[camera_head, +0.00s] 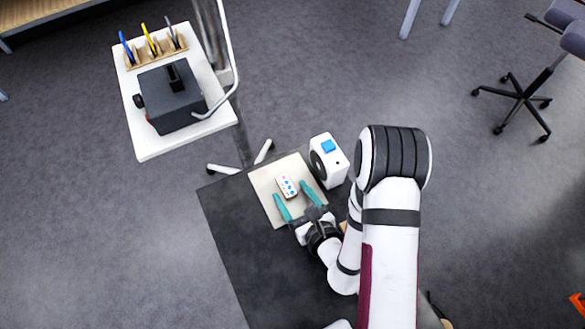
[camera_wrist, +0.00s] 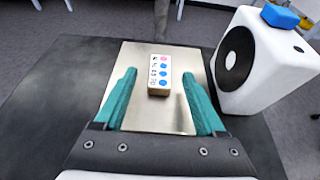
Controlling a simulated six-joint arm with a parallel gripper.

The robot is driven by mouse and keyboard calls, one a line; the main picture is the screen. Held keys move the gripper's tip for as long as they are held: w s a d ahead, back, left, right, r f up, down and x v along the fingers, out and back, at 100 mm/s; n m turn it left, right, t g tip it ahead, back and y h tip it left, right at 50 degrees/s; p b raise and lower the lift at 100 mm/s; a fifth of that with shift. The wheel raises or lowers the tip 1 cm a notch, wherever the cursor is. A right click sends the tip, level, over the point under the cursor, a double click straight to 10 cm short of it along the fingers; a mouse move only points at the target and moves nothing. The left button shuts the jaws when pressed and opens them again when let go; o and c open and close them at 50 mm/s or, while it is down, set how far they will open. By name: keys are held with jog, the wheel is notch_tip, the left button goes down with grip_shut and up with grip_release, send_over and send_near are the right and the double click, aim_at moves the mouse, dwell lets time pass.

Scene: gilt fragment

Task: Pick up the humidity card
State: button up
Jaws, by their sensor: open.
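The humidity card (camera_head: 287,186) is a small white block-like piece with a column of pink and blue dots. It lies on a pale square plate (camera_head: 263,181) on the dark table. In the wrist view the card (camera_wrist: 159,72) sits ahead of my gripper, roughly centred between the fingers, with a brown front side showing. My gripper (camera_head: 293,194) has two teal fingers, spread wide apart and empty. In the wrist view the fingers of my gripper (camera_wrist: 158,88) stand on either side of the card, with clear gaps, touching nothing that I can see.
A white box-shaped device (camera_head: 329,160) with a black round face and blue top piece stands close right of the plate. A white side stand (camera_head: 151,145) at the upper left holds a dark machine (camera_head: 172,97) and a wooden rack (camera_head: 156,47). The dark table (camera_head: 240,235) is clear left of the plate.

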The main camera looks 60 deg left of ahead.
jog(key=shift+x, duration=1.05)
grip_shut()
jog(key=shift+r, duration=0.1)
